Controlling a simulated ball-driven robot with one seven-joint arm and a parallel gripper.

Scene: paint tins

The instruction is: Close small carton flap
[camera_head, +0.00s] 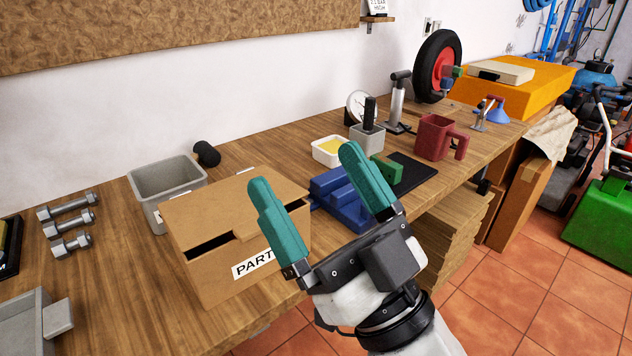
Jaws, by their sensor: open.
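The small carton (222,280) is a brown cardboard box with a white label reading "PART", its end hidden by my gripper. It stands near the front edge of the workbench. A cardboard flap (205,212) covers most of its top. A dark gap (208,247) shows along the front left of the top. My gripper (306,168) is open, with two teal fingers spread wide and nothing between them. The left finger overlaps the carton's right part in the picture; I cannot tell whether it touches. The right finger is in front of a blue bin.
A grey bin (165,180) stands behind the carton, near a black cylinder (207,154). Blue bins (342,205), a white tub (329,151) and a red mug (437,138) are to the right. Several bolts (68,225) lie at left. Bare bench (125,290) lies left of the carton.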

